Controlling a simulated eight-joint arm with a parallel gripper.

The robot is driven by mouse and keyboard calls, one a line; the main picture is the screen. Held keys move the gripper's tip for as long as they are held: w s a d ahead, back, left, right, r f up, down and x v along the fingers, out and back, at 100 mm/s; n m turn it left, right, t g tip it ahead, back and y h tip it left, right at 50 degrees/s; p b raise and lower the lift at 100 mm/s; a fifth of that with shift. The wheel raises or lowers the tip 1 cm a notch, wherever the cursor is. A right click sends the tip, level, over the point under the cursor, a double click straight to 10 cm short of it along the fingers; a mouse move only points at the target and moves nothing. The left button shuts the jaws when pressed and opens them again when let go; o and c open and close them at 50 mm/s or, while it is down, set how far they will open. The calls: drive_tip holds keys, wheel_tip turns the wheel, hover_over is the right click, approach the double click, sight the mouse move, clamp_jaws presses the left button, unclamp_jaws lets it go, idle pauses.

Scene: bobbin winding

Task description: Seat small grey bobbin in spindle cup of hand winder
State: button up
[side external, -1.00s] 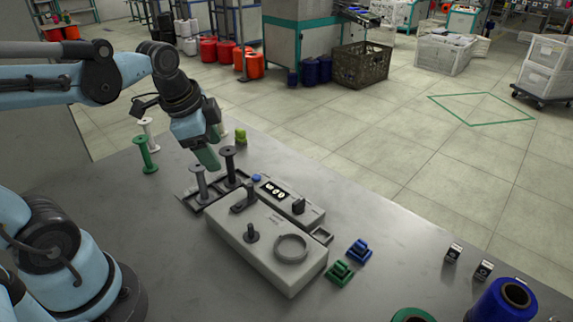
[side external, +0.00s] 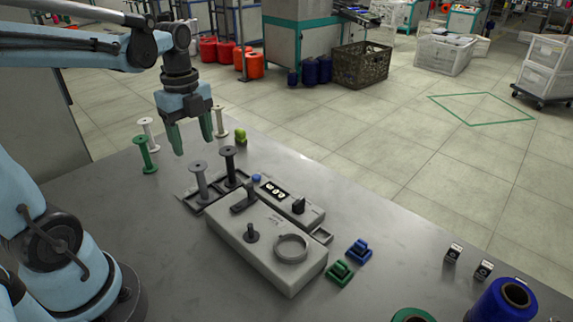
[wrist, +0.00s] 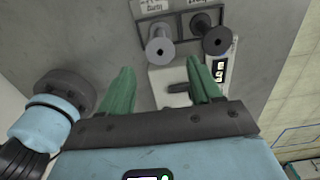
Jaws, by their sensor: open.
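The small grey bobbin (side external: 200,183) stands upright in the left compartment of a dark tray; it also shows in the wrist view (wrist: 159,46). A near-black bobbin (side external: 230,168) stands in the compartment beside it. The hand winder (side external: 235,247) is a light grey box with a dark lever, a dark spindle knob (side external: 251,233) and a raised ring (side external: 291,248) on top. Which part is the spindle cup I cannot tell for certain. My gripper (side external: 193,144) points down, open and empty, above and behind the grey bobbin. Its green fingers are apart in the wrist view.
Green (side external: 146,155) and white bobbins stand behind the tray, with a yellow-green item (side external: 240,137) nearby. Blue spool (side external: 502,302) is at the front right. The table's right side has free room.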

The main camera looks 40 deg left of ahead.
sight(198, 165)
drive_tip(key=shift+f, duration=2.9)
drive_tip(key=c, duration=0.7)
drive_tip(key=shift+o, duration=0.2)
drive_tip(key=shift+r, duration=2.5)
drive_tip(key=shift+r, duration=0.3)
wheel_tip(198, 165, up, 11)
drive_tip(key=w+d+m, duration=0.1)
drive_tip(key=d+m, duration=0.5)
drive_tip(key=d, duration=2.1)
wheel_tip(198, 165, down, 10)
drive_tip(key=shift+w+r, duration=0.15)
